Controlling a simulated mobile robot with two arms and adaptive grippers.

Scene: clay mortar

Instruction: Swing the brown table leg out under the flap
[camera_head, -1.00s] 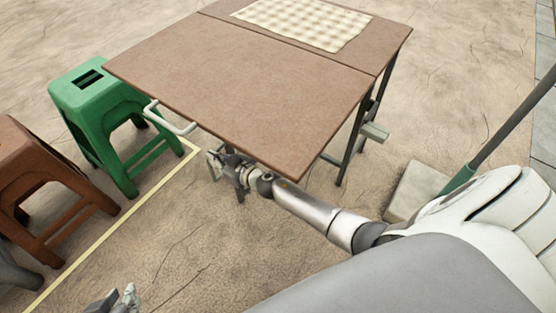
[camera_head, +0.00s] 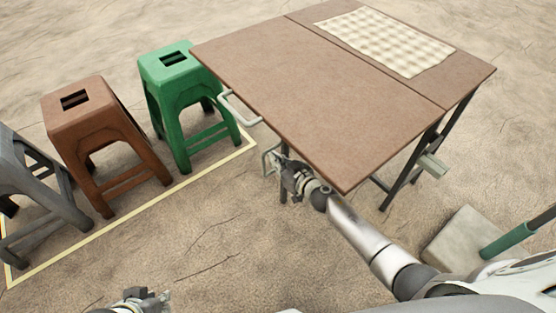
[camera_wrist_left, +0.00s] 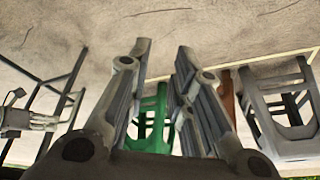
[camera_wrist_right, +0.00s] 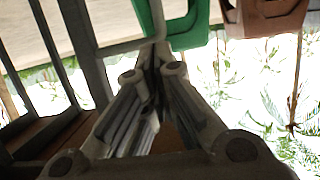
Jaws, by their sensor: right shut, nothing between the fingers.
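The brown folding table has its flap (camera_head: 300,95) raised level with the top in the head view. Dark bars, seemingly table legs (camera_wrist_right: 82,45), also show left of this gripper in the right wrist view. My right gripper (camera_wrist_right: 153,62) is shut and empty; its tips are close to a pale bar (camera_wrist_right: 155,20), and contact is unclear. My left gripper (camera_head: 150,297) is open and empty, low in the head view, away from the table.
A pale handle (camera_head: 236,106) sticks out from the flap edge. Green (camera_head: 180,100), brown (camera_head: 105,145) and grey (camera_head: 38,195) stools stand left, along a yellow floor line. A checked cloth (camera_head: 385,40) lies on the top. A pale block (camera_head: 462,240) lies right. Front floor is clear.

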